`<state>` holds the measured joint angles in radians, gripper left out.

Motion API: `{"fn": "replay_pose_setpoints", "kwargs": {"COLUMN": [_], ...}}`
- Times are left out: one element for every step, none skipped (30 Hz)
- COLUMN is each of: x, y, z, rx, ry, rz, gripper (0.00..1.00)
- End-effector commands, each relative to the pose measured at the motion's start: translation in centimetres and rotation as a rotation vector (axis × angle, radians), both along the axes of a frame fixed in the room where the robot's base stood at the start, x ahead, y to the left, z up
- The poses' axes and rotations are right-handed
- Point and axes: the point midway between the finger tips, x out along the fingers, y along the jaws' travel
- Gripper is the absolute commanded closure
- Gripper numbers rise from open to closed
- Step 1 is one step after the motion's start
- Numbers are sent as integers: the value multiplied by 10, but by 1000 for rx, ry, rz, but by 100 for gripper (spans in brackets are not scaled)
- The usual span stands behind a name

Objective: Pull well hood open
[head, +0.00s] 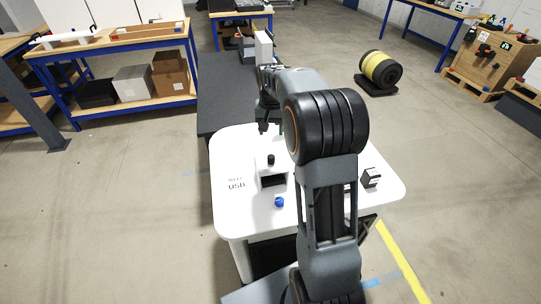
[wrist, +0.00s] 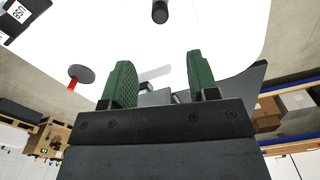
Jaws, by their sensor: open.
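A white box-like housing (head: 269,181) with a dark opening in its front stands on the white table, beside the printed letters "WELL USB". A black knob (head: 271,159) shows at its top; I take this to be the well hood, but I cannot tell for sure. My gripper (head: 270,127) is above the far part of the table, beyond the knob and partly hidden by my arm. In the wrist view my gripper (wrist: 163,82) has its two green fingers wide apart, with no object clearly held. A black cylinder (wrist: 160,12) shows beyond the fingertips, apart from them.
The white table (head: 243,225) also carries a blue cap (head: 279,202) and a small black box (head: 371,177) at the right. A grey disc with a red part (wrist: 81,74) shows in the wrist view. A dark bench (head: 225,100) adjoins the table's far left.

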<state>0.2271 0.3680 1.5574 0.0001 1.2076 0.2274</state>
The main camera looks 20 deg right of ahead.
Motion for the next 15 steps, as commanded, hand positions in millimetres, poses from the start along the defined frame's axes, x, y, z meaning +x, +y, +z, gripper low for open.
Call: {"fn": "replay_pose_setpoints", "kwargs": {"x": [3,4,5,5,6,5,5,5,5,5,5,5,5,5,5], "y": [-2,-3,-3,-3,-3,-3,-3,-3,-2,-2,-2,-2,-2,-2,-2], "z": [-4,-6,-10,-14,-19,-25,-30,-35,-44,-50,-55,-63,-69,-75,-82], "rx": [1,2,2,2,3,4,3,4,3,4,4,4,4,3,3], "ry": [7,8,10,11,13,14,13,14,15,14,14,14,14,13,13], "rz": [-6,-8,-10,-10,-11,-10,-10,-10,-9,-9,-9,-9,-8,-8,-8], "gripper": [46,46,46,46,46,46,46,46,46,46,46,46,46,46,46]}}
